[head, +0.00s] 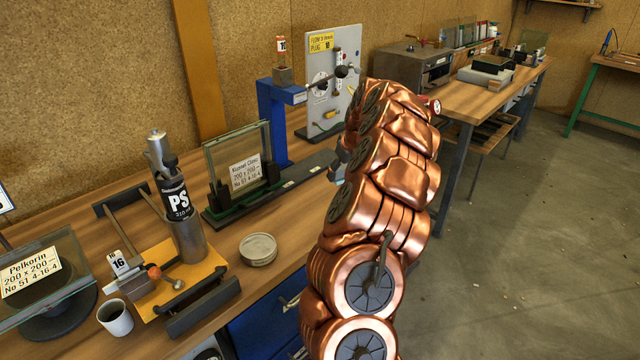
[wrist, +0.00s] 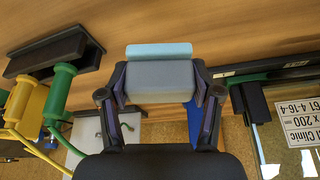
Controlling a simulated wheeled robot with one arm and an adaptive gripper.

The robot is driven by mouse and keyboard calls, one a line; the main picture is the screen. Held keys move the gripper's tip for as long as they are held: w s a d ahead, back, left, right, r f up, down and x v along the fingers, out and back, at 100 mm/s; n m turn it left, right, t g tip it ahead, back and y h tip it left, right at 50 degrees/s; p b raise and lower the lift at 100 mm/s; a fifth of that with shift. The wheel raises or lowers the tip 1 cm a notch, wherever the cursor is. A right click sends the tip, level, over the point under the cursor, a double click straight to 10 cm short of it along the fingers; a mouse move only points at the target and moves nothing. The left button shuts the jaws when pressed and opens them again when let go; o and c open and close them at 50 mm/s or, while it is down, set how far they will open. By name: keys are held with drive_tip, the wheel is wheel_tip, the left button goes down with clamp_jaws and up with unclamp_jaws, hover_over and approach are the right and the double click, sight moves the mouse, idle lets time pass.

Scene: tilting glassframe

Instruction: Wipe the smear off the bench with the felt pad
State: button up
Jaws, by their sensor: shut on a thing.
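My gripper (wrist: 161,90) is shut on the felt pad (wrist: 160,76), a grey block with a light blue strip along its far edge. The two fingers press on its left and right sides in the wrist view. The pad lies in front of the wooden bench (wrist: 230,28); I cannot tell whether it touches the wood. In the head view the copper arm hides most of my gripper, and the bench (head: 225,300) runs along the wall. I cannot make out a smear on the bench in either view.
A glass pane in a dark stand (head: 240,170), a blue post (head: 272,120) and a grey gauge panel (head: 333,85) stand near my arm. A round tin (head: 258,249), a white cup (head: 115,318) and a yellow-based fixture (head: 160,262) are at the left front.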

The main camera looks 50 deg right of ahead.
drive_tip(key=shift+r, duration=1.35)
